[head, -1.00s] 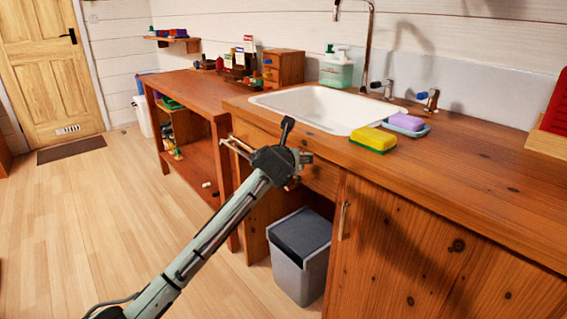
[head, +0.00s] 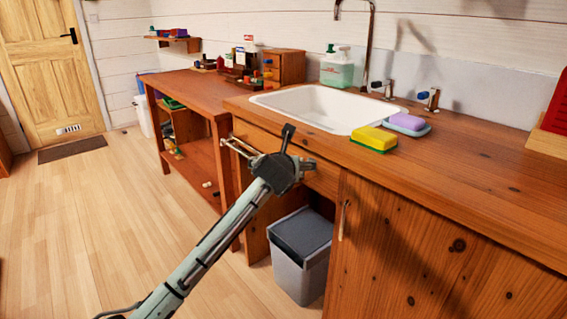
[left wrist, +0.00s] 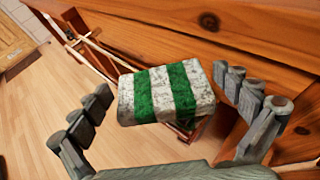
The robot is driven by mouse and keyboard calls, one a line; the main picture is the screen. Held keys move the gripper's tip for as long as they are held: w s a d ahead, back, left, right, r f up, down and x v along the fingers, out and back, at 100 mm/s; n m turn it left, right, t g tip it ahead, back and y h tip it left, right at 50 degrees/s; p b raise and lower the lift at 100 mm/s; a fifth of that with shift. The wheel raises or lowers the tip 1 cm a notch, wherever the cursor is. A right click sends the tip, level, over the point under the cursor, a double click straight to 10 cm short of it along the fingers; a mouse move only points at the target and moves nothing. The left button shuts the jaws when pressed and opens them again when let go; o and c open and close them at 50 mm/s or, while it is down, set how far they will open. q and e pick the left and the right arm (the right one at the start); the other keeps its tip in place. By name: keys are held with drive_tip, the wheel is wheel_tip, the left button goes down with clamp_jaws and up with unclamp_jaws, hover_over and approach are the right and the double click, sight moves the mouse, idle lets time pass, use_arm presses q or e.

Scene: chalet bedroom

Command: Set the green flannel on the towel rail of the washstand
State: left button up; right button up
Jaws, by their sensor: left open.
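The green flannel (left wrist: 165,92) is a folded block with green and speckled white stripes, seen in the left wrist view. It lies between the spread fingers of my left gripper, with a gap on both sides. My left gripper (head: 297,147) is open in front of the washstand (head: 400,235), below the basin edge. The towel rail (head: 240,146) is a pale bar on the washstand's front. In the left wrist view the rail (left wrist: 82,43) runs toward the flannel; I cannot tell whether the flannel rests on it. The gripper hides the flannel in the head view. My right gripper is out of view.
A white basin (head: 310,108) is set in the wooden top, with a yellow-green sponge (head: 374,139) and purple soap (head: 407,121) beside it. A grey bin (head: 300,262) stands below. A wooden bench (head: 185,88) adjoins at left.

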use_arm(q)
drive_tip(key=shift+s+r, duration=0.25)
drive_tip(key=v, duration=0.3)
drive_tip(key=shift+p, duration=0.3)
drive_tip(key=v, duration=0.8)
drive_tip(key=shift+s+p, duration=0.25)
drive_tip(key=shift+p, duration=0.1)
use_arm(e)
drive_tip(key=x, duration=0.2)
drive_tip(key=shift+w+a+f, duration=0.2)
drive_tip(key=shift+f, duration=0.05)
use_arm(q)
drive_tip(key=shift+a, duration=0.1)
